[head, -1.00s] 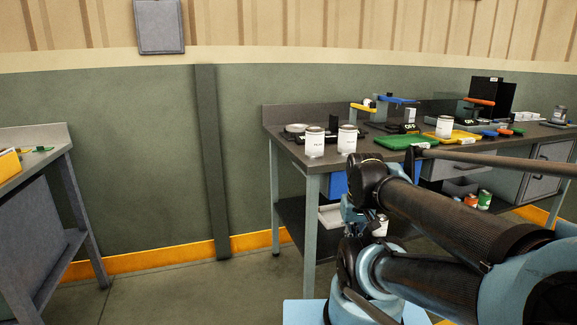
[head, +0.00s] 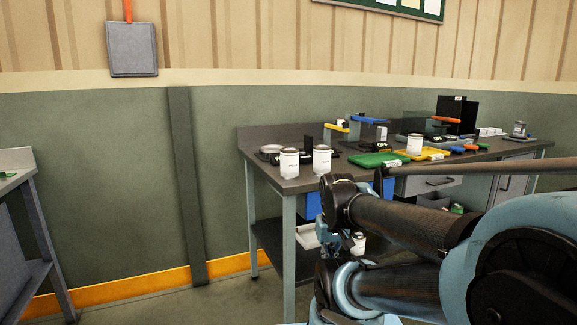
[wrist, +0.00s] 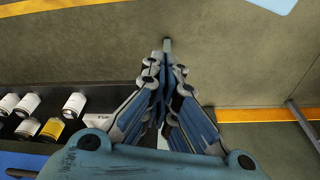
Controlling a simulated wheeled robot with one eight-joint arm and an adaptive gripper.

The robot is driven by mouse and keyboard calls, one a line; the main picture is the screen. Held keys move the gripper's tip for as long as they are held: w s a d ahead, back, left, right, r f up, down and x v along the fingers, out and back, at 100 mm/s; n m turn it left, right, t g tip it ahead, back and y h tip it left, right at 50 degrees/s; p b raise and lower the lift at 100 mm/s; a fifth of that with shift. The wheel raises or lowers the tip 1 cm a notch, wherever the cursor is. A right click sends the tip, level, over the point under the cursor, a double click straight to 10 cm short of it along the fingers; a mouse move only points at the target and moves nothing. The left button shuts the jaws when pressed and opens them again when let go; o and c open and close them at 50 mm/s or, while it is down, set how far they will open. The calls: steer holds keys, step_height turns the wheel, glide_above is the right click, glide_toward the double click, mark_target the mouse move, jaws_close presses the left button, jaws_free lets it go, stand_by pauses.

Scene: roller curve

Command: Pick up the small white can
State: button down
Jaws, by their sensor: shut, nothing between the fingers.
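Two white cans, the left one (head: 289,163) and the right one (head: 322,160), stand upright at the near left corner of the workbench (head: 262,133). Another white can (head: 414,144) stands farther right, by the yellow tray. A white can (head: 358,243) shows low down beside my arm, partly hidden. I cannot tell which is the small one meant. The wrist view shows several cans, one of them white (wrist: 74,104), at left on a dark surface. My gripper (wrist: 166,46) is shut and empty, above bare floor, apart from the cans.
A green tray (head: 378,160) and a yellow tray (head: 432,153) lie on the bench among tools. A lower shelf (head: 268,240) runs under it. Another table (head: 12,180) stands at far left. The floor between the tables is clear. My arm hides part of the bench front.

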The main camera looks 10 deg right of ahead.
stand_by(0.3)
steer(key=c, duration=2)
jaws_free()
steer(key=shift+r, duration=0.1)
steer(key=o, duration=1.4)
steer(key=shift+m, duration=0.8)
steer(key=r, duration=0.1)
steer(key=w+r, duration=0.1)
steer(key=r, duration=0.1)
steer(key=w+r, duration=0.1)
steer(key=r, duration=0.1)
steer(key=shift+c, duration=0.2)
steer(key=shift+o, duration=1.3)
steer(key=w+a+r+m, duration=0.1)
steer(key=w+r+m, duration=0.4)
steer(key=w+r, duration=0.5)
step_height(320, 180, up, 4)
steer(key=shift+a+f+m+g, duration=0.1)
steer(key=shift+a+m+g, duration=0.3)
step_height(320, 180, up, 18)
steer(key=m+g, duration=0.1)
steer(key=m, duration=1.1)
glide_above(290, 163)
steer(key=w, duration=0.3)
steer(key=f, duration=1.7)
steer(key=shift+w+d+f, duration=0.1)
steer(key=shift+w+f, duration=0.1)
steer(key=shift+w, duration=0.1)
